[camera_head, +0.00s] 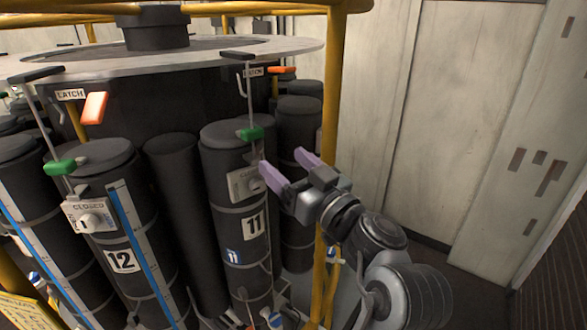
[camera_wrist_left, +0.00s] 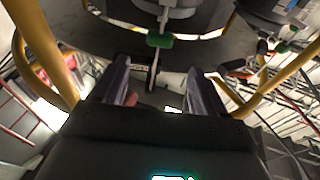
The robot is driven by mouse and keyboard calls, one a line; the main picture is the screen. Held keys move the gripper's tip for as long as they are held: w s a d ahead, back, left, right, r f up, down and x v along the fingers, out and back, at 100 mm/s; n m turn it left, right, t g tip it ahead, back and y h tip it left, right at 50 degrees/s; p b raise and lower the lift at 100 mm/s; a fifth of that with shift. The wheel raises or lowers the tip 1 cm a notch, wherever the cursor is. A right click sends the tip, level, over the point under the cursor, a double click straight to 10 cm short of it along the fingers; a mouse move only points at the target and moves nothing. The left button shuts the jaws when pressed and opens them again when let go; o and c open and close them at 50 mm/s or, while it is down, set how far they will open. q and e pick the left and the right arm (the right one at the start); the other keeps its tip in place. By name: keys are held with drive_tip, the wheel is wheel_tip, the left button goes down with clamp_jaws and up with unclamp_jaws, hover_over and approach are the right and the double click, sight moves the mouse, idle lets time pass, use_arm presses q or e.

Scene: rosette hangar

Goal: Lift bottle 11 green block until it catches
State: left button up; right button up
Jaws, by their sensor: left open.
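Bottle 11 (camera_head: 222,205) is a dark upright cylinder with a white "11" label. Its green block (camera_head: 250,134) sits on a thin vertical rod at the bottle's top; it also shows in the left wrist view (camera_wrist_left: 160,41), near the top centre. My left gripper (camera_head: 281,157) has two lilac fingers, open and apart, to the right of the bottle's top and lower in the picture than the block. In the left wrist view the fingers (camera_wrist_left: 157,72) are spread with the rod between them in the picture; the block appears beyond the fingertips. I see no contact with the block. My right gripper is not in view.
A grey box with a knob (camera_head: 245,184) is on bottle 11. An orange latch handle (camera_head: 282,69) is above, under the round plate (camera_head: 180,58). A yellow post (camera_head: 334,100) stands behind my gripper. Bottle 12 (camera_head: 140,225) with its green block (camera_head: 60,167) is left. Right is open floor.

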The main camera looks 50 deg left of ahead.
sight(256, 135)
use_arm(q)
drive_tip(key=shift+s+a+r+p, duration=0.15)
drive_tip(key=shift+a+r, duration=0.15)
drive_tip(key=shift+a, duration=1.05)
drive_tip(key=shift+w+a+r+p, duration=0.15)
drive_tip(key=shift+a+r, duration=0.15)
drive_tip(key=shift+a, duration=1)
drive_tip(key=shift+s+a+r, duration=0.1)
drive_tip(key=shift+a+r, duration=0.05)
drive_tip(key=shift+a, duration=0.7)
drive_tip(key=shift+s+a+r, duration=0.1)
drive_tip(key=shift+a+r, duration=0.1)
drive_tip(key=shift+a, duration=0.7)
drive_tip(key=shift+a+r, duration=0.15)
drive_tip(key=shift+a, duration=0.7)
drive_tip(key=shift+p, duration=0.3)
drive_tip(key=c, duration=1.2)
drive_tip(key=shift+r, duration=0.1)
